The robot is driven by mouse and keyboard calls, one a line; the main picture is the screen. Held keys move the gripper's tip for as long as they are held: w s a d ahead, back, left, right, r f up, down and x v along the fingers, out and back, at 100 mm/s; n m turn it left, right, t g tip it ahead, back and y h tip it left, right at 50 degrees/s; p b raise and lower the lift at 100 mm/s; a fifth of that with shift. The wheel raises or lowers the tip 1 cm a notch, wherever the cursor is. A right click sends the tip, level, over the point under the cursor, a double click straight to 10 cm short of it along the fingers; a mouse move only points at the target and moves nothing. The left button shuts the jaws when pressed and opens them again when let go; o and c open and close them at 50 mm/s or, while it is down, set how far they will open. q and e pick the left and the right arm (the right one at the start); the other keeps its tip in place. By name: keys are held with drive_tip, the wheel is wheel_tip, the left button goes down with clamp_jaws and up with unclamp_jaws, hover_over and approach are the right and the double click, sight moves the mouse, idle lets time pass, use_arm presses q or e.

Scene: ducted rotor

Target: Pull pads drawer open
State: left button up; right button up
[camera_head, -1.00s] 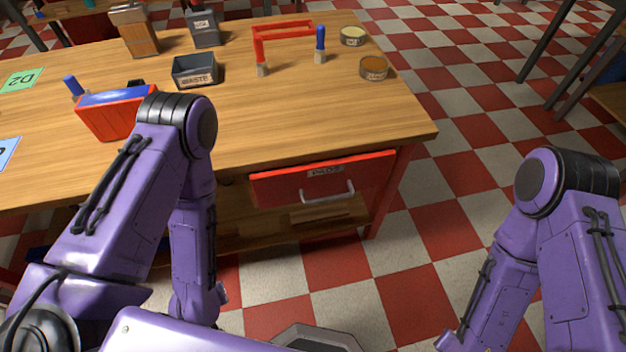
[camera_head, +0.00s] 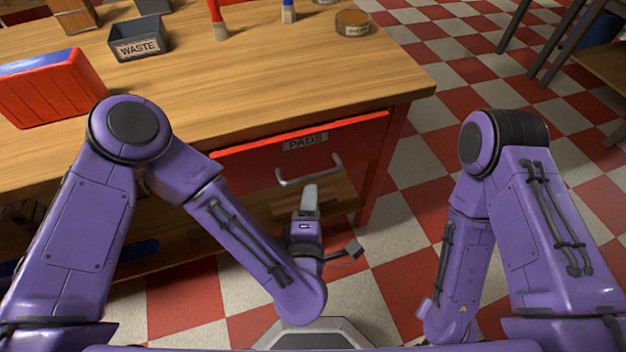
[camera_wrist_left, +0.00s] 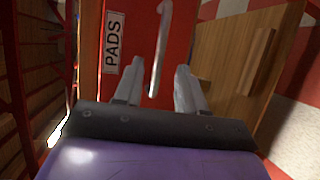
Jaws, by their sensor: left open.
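The pads drawer (camera_head: 245,170) has a red front with a white PADS label and sits under the table top, looking shut. My left gripper (camera_head: 310,196) is just below and in front of the handle in the head view. In the left wrist view the open fingers (camera_wrist_left: 159,80) point at the drawer front (camera_wrist_left: 140,50), with the handle (camera_wrist_left: 161,40) lying ahead between them. Contact with the handle cannot be told. My right arm shows at the right, its gripper hidden.
The wooden table (camera_head: 300,90) carries a grey WASTE bin (camera_head: 140,40), a red box with a blue top (camera_head: 50,92) and a round tin (camera_head: 352,22).

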sight(313, 175)
use_arm(q)
drive_tip(key=w, duration=0.2)
drive_tip(key=w+f, duration=0.1)
drive_tip(key=w, duration=0.5)
drive_tip(key=shift+d+f, duration=0.25)
clamp_jaws()
